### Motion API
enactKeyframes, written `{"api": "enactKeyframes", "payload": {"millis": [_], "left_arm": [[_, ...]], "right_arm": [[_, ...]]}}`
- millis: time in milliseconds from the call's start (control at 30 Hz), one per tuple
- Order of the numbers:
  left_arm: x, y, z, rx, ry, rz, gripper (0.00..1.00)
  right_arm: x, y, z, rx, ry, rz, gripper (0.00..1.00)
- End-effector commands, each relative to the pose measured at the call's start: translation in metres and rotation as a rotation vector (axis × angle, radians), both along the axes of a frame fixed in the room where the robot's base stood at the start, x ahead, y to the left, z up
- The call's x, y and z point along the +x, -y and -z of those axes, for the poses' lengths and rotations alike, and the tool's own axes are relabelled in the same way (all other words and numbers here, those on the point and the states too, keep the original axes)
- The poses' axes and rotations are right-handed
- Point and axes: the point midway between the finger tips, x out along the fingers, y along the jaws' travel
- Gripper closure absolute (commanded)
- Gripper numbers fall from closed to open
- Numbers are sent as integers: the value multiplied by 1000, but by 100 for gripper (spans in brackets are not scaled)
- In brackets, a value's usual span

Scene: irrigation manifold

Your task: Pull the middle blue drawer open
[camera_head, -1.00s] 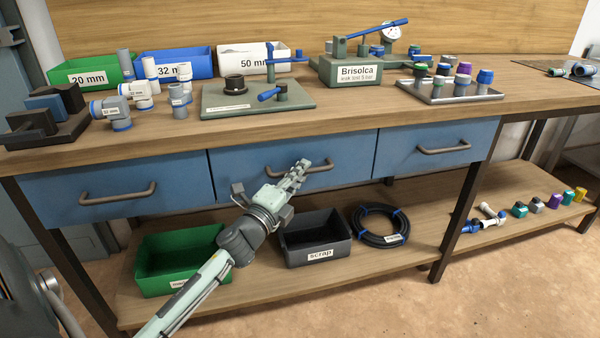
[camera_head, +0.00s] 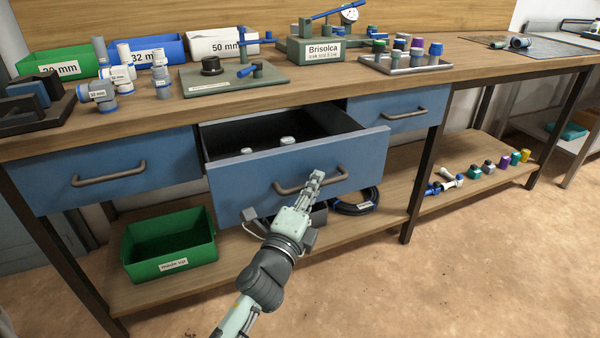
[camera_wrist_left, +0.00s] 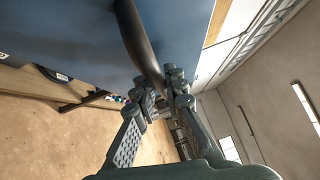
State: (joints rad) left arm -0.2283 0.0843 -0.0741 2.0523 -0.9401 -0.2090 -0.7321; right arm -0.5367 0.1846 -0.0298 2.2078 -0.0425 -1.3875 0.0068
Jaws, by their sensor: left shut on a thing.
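The middle blue drawer (camera_head: 240,187) stands pulled out from the bench in the head view, its dark inside showing with a couple of small pale fittings (camera_head: 287,141) in it. Its grey bar handle (camera_head: 290,188) runs across the front. My left gripper (camera_head: 317,178) is shut on the handle near its right part. In the left wrist view the fingers (camera_wrist_left: 162,95) close around the handle bar (camera_wrist_left: 140,42), with the blue drawer front (camera_wrist_left: 85,35) behind. My right gripper is in neither view.
Closed blue drawers flank it at left (camera_head: 60,179) and right (camera_head: 375,121). The lower shelf holds a green bin (camera_head: 170,250), a mostly hidden dark bin and a black hose coil (camera_head: 355,204). Fittings and a test rig (camera_head: 315,50) stand on the benchtop. The floor in front is clear.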

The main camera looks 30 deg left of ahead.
Motion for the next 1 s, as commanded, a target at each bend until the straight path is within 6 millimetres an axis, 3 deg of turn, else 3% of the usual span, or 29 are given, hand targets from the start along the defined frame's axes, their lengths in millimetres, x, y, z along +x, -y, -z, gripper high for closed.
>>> {"api": "enactKeyframes", "payload": {"millis": [200, 400, 900, 933, 1000], "left_arm": [[-27, 31, 3, -5, -2, -3, 100], [-40, 46, 1, -1, -2, -2, 100], [-44, 52, 1, 0, -2, 0, 100], [-44, 52, 1, 0, -2, 0, 88], [-44, 52, 1, 0, -1, 0, 79]], "right_arm": [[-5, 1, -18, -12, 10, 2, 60], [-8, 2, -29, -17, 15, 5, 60], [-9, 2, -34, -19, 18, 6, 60], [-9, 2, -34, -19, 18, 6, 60], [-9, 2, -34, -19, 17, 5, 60]]}}
